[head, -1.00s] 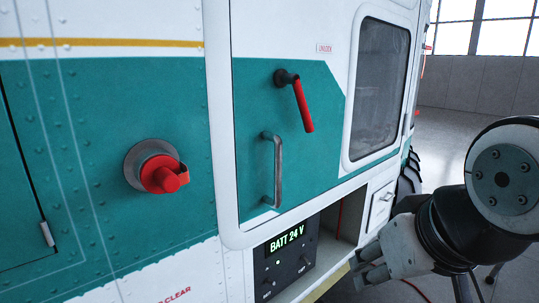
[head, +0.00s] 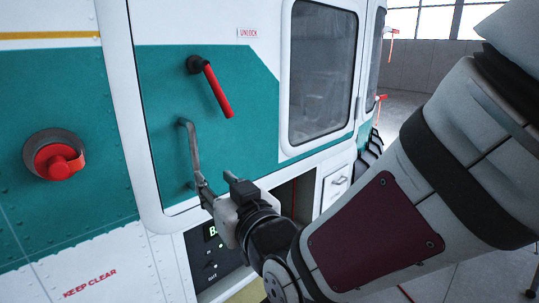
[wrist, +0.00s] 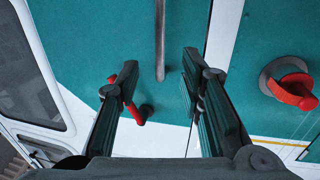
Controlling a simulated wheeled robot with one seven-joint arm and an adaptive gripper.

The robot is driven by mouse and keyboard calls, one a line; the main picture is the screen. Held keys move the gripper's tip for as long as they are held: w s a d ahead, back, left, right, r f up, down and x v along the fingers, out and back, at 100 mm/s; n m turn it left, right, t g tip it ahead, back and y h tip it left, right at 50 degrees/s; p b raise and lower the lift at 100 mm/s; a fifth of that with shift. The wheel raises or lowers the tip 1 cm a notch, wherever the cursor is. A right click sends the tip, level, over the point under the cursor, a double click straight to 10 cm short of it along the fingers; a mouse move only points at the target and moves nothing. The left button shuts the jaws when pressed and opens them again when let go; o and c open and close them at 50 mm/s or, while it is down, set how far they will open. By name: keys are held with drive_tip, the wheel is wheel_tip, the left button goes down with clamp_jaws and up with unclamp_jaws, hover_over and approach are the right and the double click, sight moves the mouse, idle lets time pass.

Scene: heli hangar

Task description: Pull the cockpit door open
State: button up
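The cockpit door (head: 262,95) is white and teal with a window, and it sits flush in its frame. Its grey vertical pull handle (head: 188,150) is on the lower left; in the wrist view the handle (wrist: 160,42) runs down between my finger tips. A red lever (head: 217,92) slants down to the right from its pivot above the handle, left of a small "UNLOCK" label. My gripper (head: 203,190) is at the handle's lower end. The wrist view shows my gripper (wrist: 159,75) open, with a finger on each side of the handle and gaps between.
A red knob (head: 57,160) sticks out of the fuselage to the left of the door. An open bay with a battery panel (head: 208,258) lies below the door, partly behind my gripper. Hangar floor (head: 400,130) shows at the right.

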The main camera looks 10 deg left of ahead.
sight(196, 159)
drive_tip(key=p+x, duration=0.1)
drive_tip(key=x, duration=1.2)
drive_tip(key=shift+w+a+r+p, duration=0.15)
drive_tip(key=shift+w+a+p, duration=0.1)
drive_tip(key=shift+w+p, duration=0.05)
drive_tip(key=shift+c, duration=0.4)
clamp_jaws()
